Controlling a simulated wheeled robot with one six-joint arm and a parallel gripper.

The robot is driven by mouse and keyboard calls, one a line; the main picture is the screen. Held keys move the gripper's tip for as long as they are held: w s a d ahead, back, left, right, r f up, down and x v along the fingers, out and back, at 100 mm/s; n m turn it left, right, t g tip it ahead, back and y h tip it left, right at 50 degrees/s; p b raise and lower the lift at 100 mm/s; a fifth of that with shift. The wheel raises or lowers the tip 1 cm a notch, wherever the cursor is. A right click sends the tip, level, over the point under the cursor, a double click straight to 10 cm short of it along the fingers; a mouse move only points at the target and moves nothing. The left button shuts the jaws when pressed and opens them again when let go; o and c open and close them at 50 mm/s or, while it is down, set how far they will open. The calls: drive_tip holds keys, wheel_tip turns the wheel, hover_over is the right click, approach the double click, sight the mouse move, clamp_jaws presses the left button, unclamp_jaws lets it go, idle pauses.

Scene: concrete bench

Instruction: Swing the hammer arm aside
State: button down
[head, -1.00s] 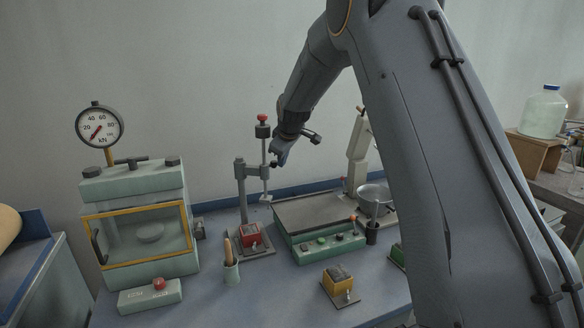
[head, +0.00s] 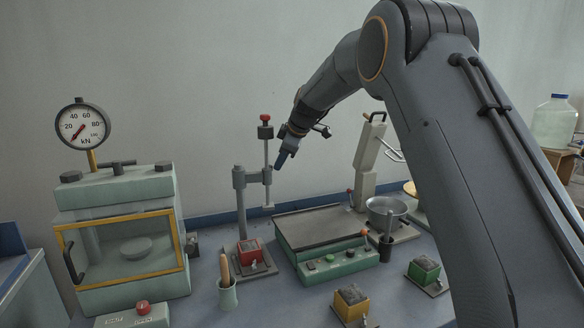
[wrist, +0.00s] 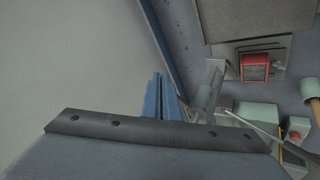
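The hammer stand has a grey upright post (head: 240,205) with a short side arm (head: 256,176) reaching right. The side arm carries a thin vertical rod (head: 267,155) with a red knob on top, and it hangs to the right of the red block (head: 250,250). My gripper (head: 279,162) is just right of the rod, pointing down, with a small gap seeming to show between them. Its blue fingers (wrist: 165,100) lie close together in the wrist view, with nothing seen between them. The red block also shows in the wrist view (wrist: 255,67). Contact with the rod cannot be told.
A press with a glass front (head: 130,245) and dial gauge (head: 83,125) stands left. A cup with a wooden handle (head: 227,295) is in front of the stand. A green control box (head: 340,262), metal bowl (head: 387,207), yellow block (head: 350,302) and green block (head: 424,270) are right.

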idle(0.6)
drive_tip(key=s+d+r+b, duration=0.1)
drive_tip(key=d+r+b, duration=0.2)
drive_tip(key=d+r, duration=0.5)
drive_tip(key=shift+s+d+r+b, duration=0.15)
drive_tip(key=shift+s+d+b, duration=0.25)
drive_tip(key=shift+d, duration=0.2)
drive_tip(key=s+d+f+m+g+h, duration=0.1)
drive_tip(key=s+d+f+m, duration=0.3)
drive_tip(key=s+f, duration=0.5)
drive_tip(key=s+d+f+m+g+h, duration=0.1)
drive_tip(key=s+d+f+m+g, duration=0.2)
drive_tip(key=s, duration=2)
drive_tip(key=s+d+f+m+g+h, duration=0.1)
drive_tip(key=s+d+f+m+h, duration=0.1)
drive_tip(key=s+d+f+m, duration=0.3)
drive_tip(key=s+f+m, duration=0.4)
drive_tip(key=s+f, duration=0.7)
drive_tip(key=shift+s+d+f+m+g, duration=0.2)
drive_tip(key=shift+s+f+m+g, duration=0.1)
drive_tip(key=shift+g, duration=0.1)
